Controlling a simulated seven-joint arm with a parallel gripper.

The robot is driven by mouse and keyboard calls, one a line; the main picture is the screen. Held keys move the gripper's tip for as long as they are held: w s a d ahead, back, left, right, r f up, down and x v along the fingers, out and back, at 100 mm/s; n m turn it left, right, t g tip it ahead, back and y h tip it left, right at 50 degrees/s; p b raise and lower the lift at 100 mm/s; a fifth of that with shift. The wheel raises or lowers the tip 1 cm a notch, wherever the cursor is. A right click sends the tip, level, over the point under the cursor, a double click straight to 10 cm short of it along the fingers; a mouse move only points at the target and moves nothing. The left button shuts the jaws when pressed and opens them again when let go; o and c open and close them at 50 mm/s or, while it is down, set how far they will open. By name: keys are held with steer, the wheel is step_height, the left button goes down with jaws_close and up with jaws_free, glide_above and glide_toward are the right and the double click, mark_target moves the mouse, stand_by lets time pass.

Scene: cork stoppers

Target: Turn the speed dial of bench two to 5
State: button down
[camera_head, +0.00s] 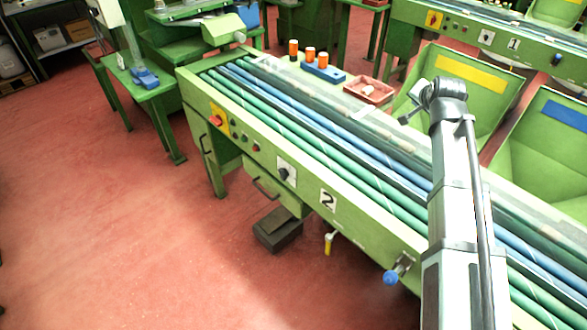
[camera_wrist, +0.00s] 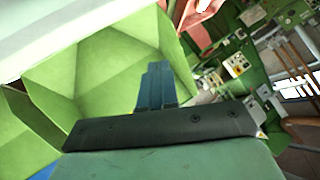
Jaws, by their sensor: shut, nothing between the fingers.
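Bench two (camera_head: 243,150) is the long green bench with a white "2" plate (camera_head: 328,200) on its front. A black dial on a white plate (camera_head: 287,173) sits on that front, left of the "2"; I take it for the speed dial. Its setting is too small to read. My gripper (camera_wrist: 157,70) is shut and empty in the wrist view, with green bins beyond it. In the head view my arm stands over the right part of the bench, well right of the dial and apart from it. The dial does not show in the wrist view.
A red switch on a yellow plate (camera_head: 217,120) and small buttons are left of the dial. A blue-knobbed handle (camera_head: 391,277) sticks out lower right. Red floor before the bench is clear.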

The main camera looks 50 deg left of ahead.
steer(key=s+a+f+g+h, duration=0.15)
steer(key=s+a+f, duration=0.3)
steer(key=s, duration=0.75)
steer(key=s+a+f+g, duration=0.25)
steer(key=s+a, duration=0.35)
steer(key=s, duration=0.5)
steer(key=s+a+f+g+h, duration=0.1)
steer(key=s+a+f, duration=0.35)
steer(key=s, duration=0.75)
glide_toward(284, 172)
steer(key=f, duration=0.1)
steer(key=w+d+f, duration=0.1)
steer(key=f, duration=0.1)
steer(key=shift+w+d+f, duration=0.3)
steer(key=shift+w+f, duration=0.05)
steer(key=shift+w, duration=0.05)
steer(key=shift+a+f, duration=0.2)
steer(key=shift+a, duration=0.3)
steer(key=shift+a+f, duration=0.25)
steer(key=shift+a, duration=0.3)
steer(key=shift+s+a+f, duration=0.1)
steer(key=shift+a+f, duration=0.25)
steer(key=shift+a, duration=0.25)
